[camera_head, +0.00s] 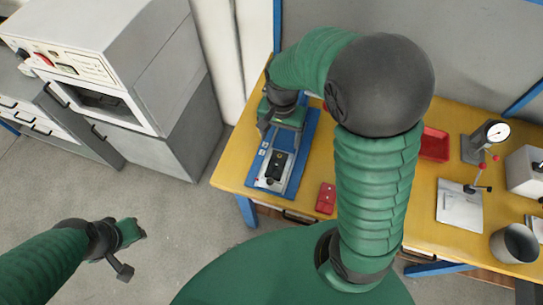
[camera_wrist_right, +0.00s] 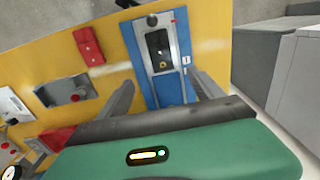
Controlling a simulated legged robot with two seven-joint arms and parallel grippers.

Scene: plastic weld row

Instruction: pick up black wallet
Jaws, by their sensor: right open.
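A black, flat, wallet-like object (camera_head: 277,165) lies on a grey metal fixture on a blue base (camera_head: 297,172) at the left end of the yellow table. It also shows in the right wrist view (camera_wrist_right: 158,42), at the top centre, with small light and brassy spots. My right gripper (camera_head: 280,132) is above the far part of the blue base, apart from the black object. In the right wrist view its two fingers (camera_wrist_right: 160,95) are spread wide with nothing between them. My left gripper (camera_head: 128,245) hangs over the floor at the lower left; its fingers are not clear.
A red object (camera_head: 326,198) lies on the yellow table (camera_head: 406,205), right of the base. A red tray (camera_head: 434,144), a dial gauge (camera_head: 495,132), a lever fixture (camera_head: 460,205) and a grey cup (camera_head: 514,243) stand further right. A grey machine (camera_head: 170,75) stands left, across a floor gap.

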